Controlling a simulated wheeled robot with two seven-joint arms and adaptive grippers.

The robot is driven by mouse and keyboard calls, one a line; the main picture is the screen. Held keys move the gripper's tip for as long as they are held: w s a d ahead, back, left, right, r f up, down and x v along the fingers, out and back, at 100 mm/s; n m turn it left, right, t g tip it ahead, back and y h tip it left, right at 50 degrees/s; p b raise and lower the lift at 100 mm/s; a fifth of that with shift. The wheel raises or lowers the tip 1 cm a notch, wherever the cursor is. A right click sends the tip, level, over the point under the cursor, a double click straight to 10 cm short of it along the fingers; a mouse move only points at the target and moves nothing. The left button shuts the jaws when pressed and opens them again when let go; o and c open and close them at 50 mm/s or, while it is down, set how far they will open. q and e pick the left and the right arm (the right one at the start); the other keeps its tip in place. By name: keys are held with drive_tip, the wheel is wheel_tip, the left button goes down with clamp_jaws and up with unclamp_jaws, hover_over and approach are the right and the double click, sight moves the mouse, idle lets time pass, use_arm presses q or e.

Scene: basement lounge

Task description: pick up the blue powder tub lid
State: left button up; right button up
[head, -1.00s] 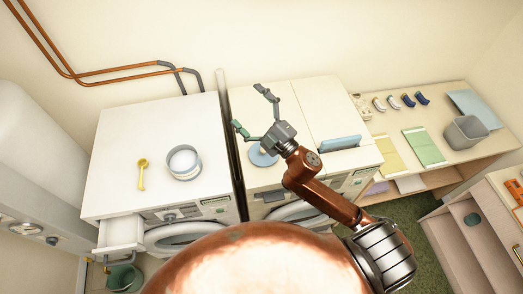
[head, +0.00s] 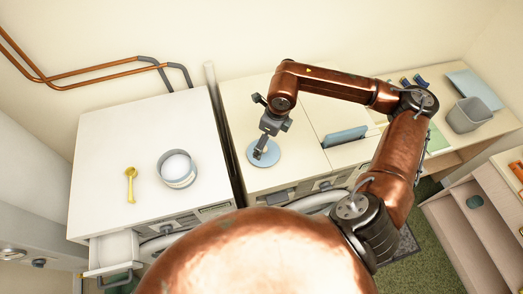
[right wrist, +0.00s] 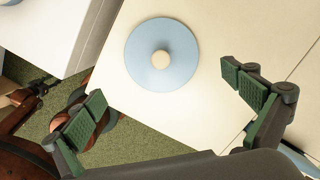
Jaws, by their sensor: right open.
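The blue powder tub lid (head: 273,156) is a flat round disc lying on the white top of the right-hand machine, near its left edge. In the right wrist view the lid (right wrist: 141,66) shows whole, with a pale round knob in its middle. My right gripper (head: 261,153) is above the lid and hides part of it in the head view. In the right wrist view its green-padded fingers (right wrist: 168,92) are spread wide, with nothing between them, and the lid lies beyond them. The open tub (head: 180,184), full of white powder, stands on the left-hand machine. My left gripper is not in view.
A yellow scoop (head: 130,184) lies left of the tub. A narrow dark gap separates the two machines. A blue-grey item (head: 345,136) stands right of the lid. A grey bin (head: 467,115) is on the counter at the right.

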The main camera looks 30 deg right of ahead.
sight(265, 149)
drive_tip(key=shift+w+f+p, duration=0.1)
drive_tip(key=shift+f+p, duration=0.2)
drive_tip(key=shift+f, duration=0.6)
drive_tip(key=f+p, duration=0.1)
drive_tip(key=w+f, duration=0.1)
drive_tip(key=f, duration=0.1)
drive_tip(key=f+p, duration=0.1)
drive_tip(key=f, duration=0.1)
drive_tip(key=shift+w+a+p, duration=0.15)
drive_tip(key=shift+a+p, duration=0.15)
drive_tip(key=shift+f, duration=0.2)
drive_tip(key=shift+c, duration=0.4)
drive_tip(key=c, duration=1.3)
drive_tip(key=shift+f, duration=0.1)
clamp_jaws()
